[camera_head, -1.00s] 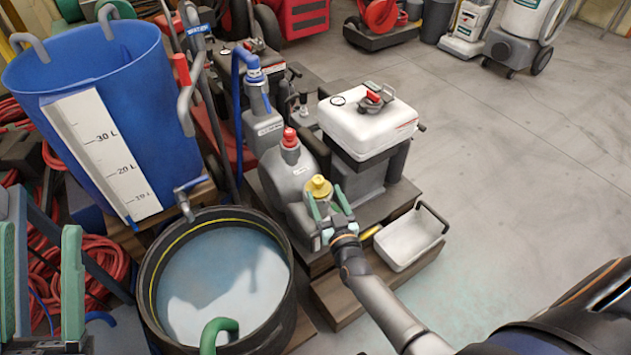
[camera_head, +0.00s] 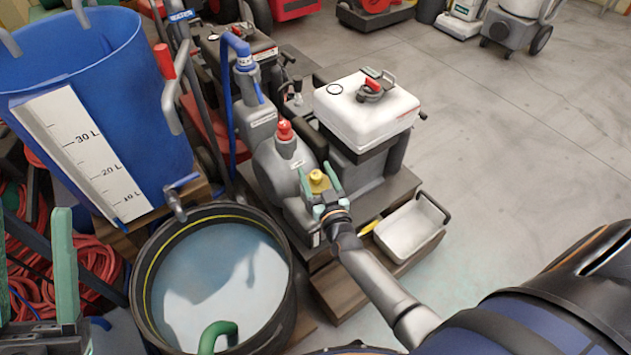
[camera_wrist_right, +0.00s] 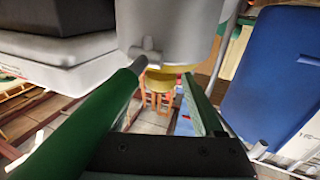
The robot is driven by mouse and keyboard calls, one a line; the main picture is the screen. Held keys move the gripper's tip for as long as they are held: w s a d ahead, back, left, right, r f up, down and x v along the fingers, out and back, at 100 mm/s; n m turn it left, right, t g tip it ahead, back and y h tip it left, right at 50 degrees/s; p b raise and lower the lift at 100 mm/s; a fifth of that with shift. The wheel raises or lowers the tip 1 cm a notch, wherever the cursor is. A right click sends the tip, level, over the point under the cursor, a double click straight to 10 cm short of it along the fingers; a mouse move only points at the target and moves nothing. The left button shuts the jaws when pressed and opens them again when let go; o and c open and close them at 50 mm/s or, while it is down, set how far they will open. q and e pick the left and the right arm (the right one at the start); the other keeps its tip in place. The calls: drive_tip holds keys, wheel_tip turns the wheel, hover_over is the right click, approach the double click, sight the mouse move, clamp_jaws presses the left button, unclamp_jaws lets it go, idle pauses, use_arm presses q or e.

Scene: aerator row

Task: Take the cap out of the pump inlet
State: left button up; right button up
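A grey pump (camera_head: 277,165) stands on a wooden base, with a red cap (camera_head: 285,130) on top. A yellow cap (camera_head: 318,181) sits at its front side. My right gripper (camera_head: 318,184) is at the yellow cap, one green finger on each side, apparently open. In the right wrist view, the fingers (camera_wrist_right: 163,75) stand apart, with the yellow cap (camera_wrist_right: 160,80) between and beyond them, below the grey pump body (camera_wrist_right: 170,30). I cannot tell whether they touch it. My left gripper (camera_head: 35,265) is at the lower left edge, fingers apart and empty.
A black tub of water (camera_head: 284,312) with a green hooked pipe (camera_head: 217,335) stands at the front. A blue graduated barrel (camera_head: 130,75) is behind it. A white tank (camera_head: 366,115) and a white tray (camera_head: 408,230) are right of the pump.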

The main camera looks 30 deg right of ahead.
clamp_jaws()
idle(0.3)
idle(0.3)
